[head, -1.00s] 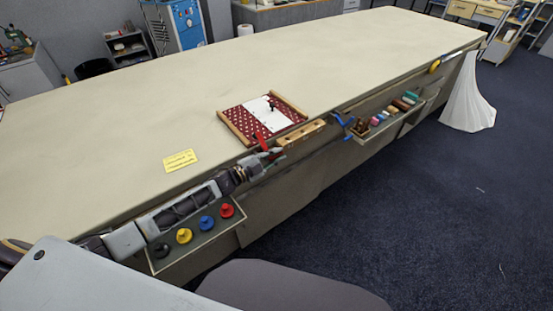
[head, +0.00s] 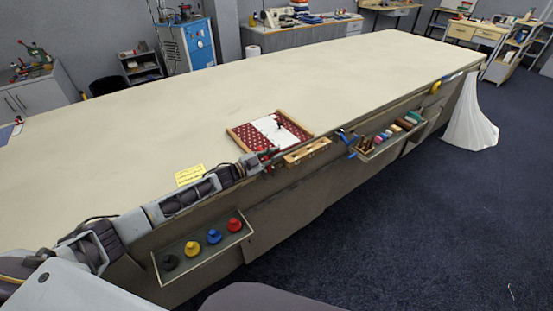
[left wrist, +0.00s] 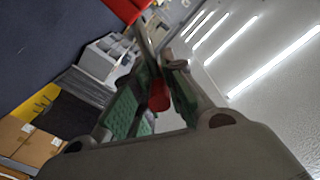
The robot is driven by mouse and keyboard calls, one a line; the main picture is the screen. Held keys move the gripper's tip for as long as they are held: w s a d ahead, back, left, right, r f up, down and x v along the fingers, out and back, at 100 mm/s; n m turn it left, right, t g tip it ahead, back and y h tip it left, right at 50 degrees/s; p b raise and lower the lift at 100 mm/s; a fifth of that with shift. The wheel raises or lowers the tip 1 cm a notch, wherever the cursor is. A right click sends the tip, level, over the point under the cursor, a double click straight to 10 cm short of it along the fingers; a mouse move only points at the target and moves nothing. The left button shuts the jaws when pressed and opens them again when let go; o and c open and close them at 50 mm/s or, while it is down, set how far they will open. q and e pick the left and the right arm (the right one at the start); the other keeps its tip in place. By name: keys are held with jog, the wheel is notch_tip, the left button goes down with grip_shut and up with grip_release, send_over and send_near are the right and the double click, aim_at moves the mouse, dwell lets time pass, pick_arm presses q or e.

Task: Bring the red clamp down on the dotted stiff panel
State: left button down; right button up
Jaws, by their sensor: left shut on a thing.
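The dotted stiff panel (head: 245,138) is dark red with white dots and lies on the long table. A white strip (head: 274,129) crosses it, and wooden bars edge two sides. My left gripper (head: 262,161) is at the table's front edge, beside the panel's near corner. It is shut on the red clamp (head: 268,153), which is small and partly hidden there. In the left wrist view, a red part of the clamp (left wrist: 158,97) shows between the green-padded fingers (left wrist: 150,95). I cannot tell whether the clamp touches the panel. My right gripper is not in view.
A wooden block with holes (head: 306,151) sits at the front edge, right of my gripper. A yellow card (head: 190,175) lies close to my left arm. A tray of coloured knobs (head: 205,250) and another tray (head: 390,135) hang along the front. The far tabletop is clear.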

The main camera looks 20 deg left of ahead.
pick_arm(q)
jog(key=shift+w+a+r, duration=0.45)
jog(key=shift+w+a, duration=0.1)
jog(key=shift+a, duration=0.25)
jog(key=c, duration=1.5)
grip_release()
jog(key=shift+c, duration=0.2)
jog(key=shift+o, duration=0.9)
jog(key=shift+a, duration=0.1)
jog(key=shift+w+f, duration=0.1)
jog(key=shift+f, duration=0.15)
jog(key=shift+s+f, duration=0.35)
